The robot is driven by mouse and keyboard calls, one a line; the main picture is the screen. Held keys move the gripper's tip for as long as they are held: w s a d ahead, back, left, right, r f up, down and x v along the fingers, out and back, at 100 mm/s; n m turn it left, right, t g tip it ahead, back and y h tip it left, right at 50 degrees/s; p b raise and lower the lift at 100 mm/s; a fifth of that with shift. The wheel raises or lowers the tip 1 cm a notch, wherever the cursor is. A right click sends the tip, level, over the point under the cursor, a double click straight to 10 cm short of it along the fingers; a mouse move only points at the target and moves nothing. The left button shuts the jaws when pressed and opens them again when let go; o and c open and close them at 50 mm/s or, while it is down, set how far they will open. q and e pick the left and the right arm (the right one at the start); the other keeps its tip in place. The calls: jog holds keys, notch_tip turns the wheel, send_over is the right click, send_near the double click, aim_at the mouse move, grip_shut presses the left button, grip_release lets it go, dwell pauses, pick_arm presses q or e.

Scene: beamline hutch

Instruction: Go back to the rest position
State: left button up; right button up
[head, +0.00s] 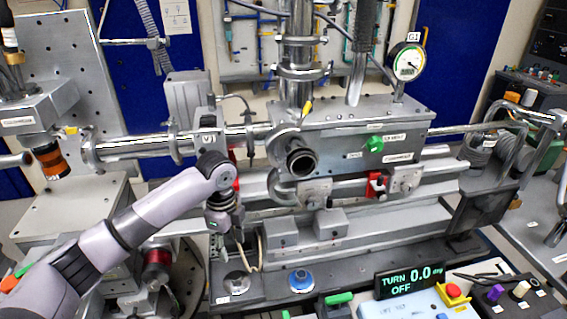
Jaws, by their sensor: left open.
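My left arm comes in from the lower left, bends at an elbow-like joint and ends in my dark left gripper (220,226). The gripper points down in front of the beamline rail, left of the grey chamber box (350,125). It is small and partly dark in the picture, and I see nothing held in it. It is open. I cannot tell whether it touches the red part (237,184) just behind it. My right gripper is not in view.
The steel beam pipe (130,148) and the valve marked V1 (208,138) are close behind my left arm. A gauge (407,62) stands on the chamber. In front are a blue round knob (301,280), a display reading TURN 0.0 OFF (410,281) and a red button (453,291).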

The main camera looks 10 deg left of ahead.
pick_arm(q)
jog(key=s+d+f+n+t+h, duration=0.2)
jog(key=s+d+f+n, duration=0.4)
jog(key=s+d+f, duration=0.55)
jog(key=s+a+r+n+t+y, duration=0.1)
jog(key=s+a+n, duration=0.2)
jog(key=s+n, duration=0.35)
jog(key=s+a+r+n+t+y, duration=0.1)
jog(key=s+a+n, duration=0.25)
jog(key=s, duration=0.55)
notch_tip(320, 180, down, 26)
jog(key=g, duration=0.2)
jog(key=s+a+f+g+b, duration=0.1)
jog(key=s+a+f, duration=0.1)
jog(key=s+f, duration=1.6)
jog(key=shift+a+f, duration=0.15)
jog(key=shift+f, duration=0.05)
jog(key=shift+s, duration=0.1)
